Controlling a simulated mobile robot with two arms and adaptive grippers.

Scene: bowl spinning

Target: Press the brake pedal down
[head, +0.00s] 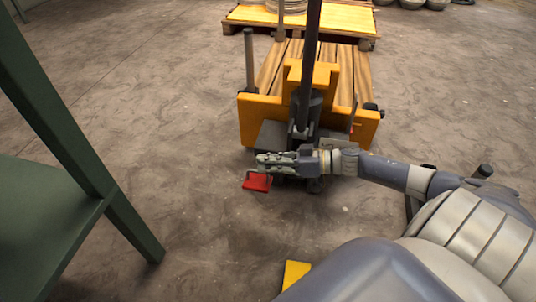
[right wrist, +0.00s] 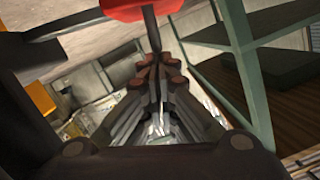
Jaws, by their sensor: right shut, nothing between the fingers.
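The red brake pedal (head: 257,182) is low at the front of the orange pallet truck (head: 252,118). In the right wrist view the red pedal (right wrist: 140,9) shows at the top edge, with a thin dark stem running down from it. My right gripper (head: 262,163) is shut and empty, pointing left in the head view, just above the pedal in the picture. In the right wrist view its fingertips (right wrist: 158,66) are together, close to the stem; whether they touch it I cannot tell. My left gripper is not in view.
A green shelf frame (head: 75,130) stands at the left. The truck's dark handle (head: 312,50) rises behind my right gripper. A wooden pallet (head: 245,16) is at the back. A yellow piece (head: 295,272) lies on the floor below. The floor between shelf and truck is clear.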

